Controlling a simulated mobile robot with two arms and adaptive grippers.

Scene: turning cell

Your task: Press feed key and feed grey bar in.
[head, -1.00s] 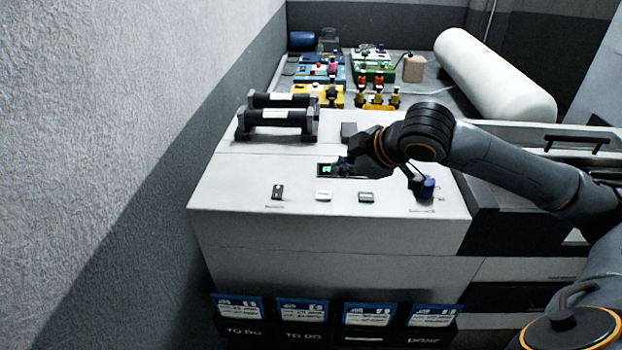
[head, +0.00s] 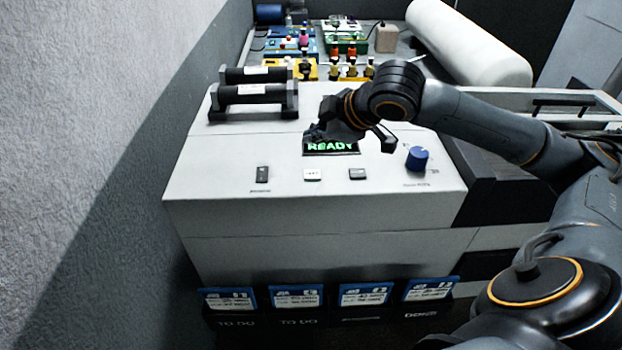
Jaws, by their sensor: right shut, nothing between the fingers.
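The machine's pale top panel (head: 225,180) carries a black switch (head: 262,174), a white key (head: 312,174), a dark grey key (head: 357,174) and a blue knob (head: 417,158). Key labels are too small to read, so I cannot tell which is the feed key. A display (head: 330,147) reads READY in green. My right gripper (head: 318,132) is shut and empty, above the display's upper left edge and behind the keys. Two dark bars (head: 252,94) lie in a black rack at the panel's back left; I cannot make out a grey bar. My left gripper is out of view.
A large white cylinder (head: 470,45) lies at the back right. Coloured trays with small parts (head: 345,68) stand behind the machine. Blue-topped card holders (head: 295,297) line its front. A grey wall (head: 90,120) rises at left. The panel's front left is clear.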

